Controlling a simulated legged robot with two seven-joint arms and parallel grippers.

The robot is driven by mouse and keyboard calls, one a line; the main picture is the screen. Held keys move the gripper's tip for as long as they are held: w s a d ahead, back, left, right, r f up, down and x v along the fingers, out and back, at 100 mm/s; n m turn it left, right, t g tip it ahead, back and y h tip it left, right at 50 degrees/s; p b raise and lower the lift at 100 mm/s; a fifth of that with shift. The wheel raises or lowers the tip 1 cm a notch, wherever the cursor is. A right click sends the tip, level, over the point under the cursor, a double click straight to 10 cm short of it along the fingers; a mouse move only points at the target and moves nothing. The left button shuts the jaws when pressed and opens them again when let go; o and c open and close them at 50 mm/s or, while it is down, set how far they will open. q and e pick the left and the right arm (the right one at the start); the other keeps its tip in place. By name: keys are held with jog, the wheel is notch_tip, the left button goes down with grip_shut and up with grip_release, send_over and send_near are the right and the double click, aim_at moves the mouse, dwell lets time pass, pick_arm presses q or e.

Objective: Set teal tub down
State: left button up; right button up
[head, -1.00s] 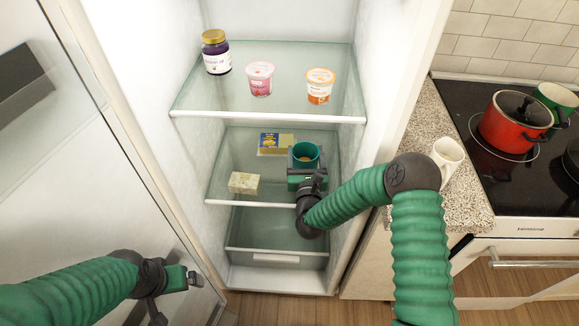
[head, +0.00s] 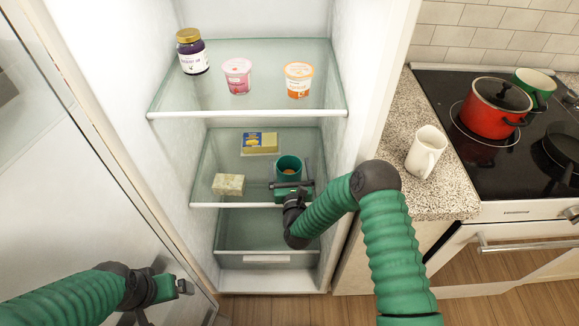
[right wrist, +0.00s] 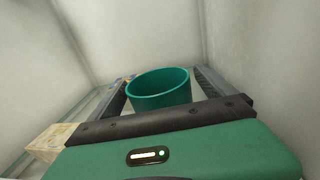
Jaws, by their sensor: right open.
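The teal tub (head: 288,166) stands upright on the middle glass shelf (head: 225,160) of the open fridge, toward the right side. My right gripper (head: 291,184) is at the shelf in front of it, jaws open. In the right wrist view the tub (right wrist: 160,92) sits between the two spread fingers (right wrist: 160,90), with a gap visible at least on the left; contact on the right is hard to tell. My left gripper (head: 184,287) is at the lower left by the fridge door, away from the tub; its jaw opening is too small to judge.
A yellow-and-blue pack (head: 259,143) and a pale block (head: 228,184) share the tub's shelf. A jar (head: 192,54) and two cups, pink (head: 237,77) and orange (head: 299,80), stand on the shelf above. The fridge's right wall is close to my right gripper.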

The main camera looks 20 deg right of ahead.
jog(key=s+a+p, duration=0.1)
jog(key=s+a, duration=0.1)
jog(key=s, duration=1)
jog(key=w+a+n+g+y, duration=0.25)
jog(key=a+n+y, duration=0.2)
jog(key=n, duration=0.85)
jog(key=s+d+r+n+g, duration=0.2)
jog(key=s+n+g, duration=0.2)
jog(key=s+n, duration=0.3)
jog(key=s+d+r+n+g, duration=0.2)
jog(key=s+n+g, duration=0.2)
jog(key=s+n, duration=0.4)
jog(key=s+d+r+n+g+h, duration=0.1)
jog(key=s+d+r+n+g, duration=0.1)
jog(key=s+n, duration=0.5)
jog(key=d+n+g, duration=0.1)
jog(key=n+g, duration=0.1)
jog(key=n, duration=0.1)
jog(key=shift+s+n, duration=0.25)
jog(key=shift+n, duration=0.05)
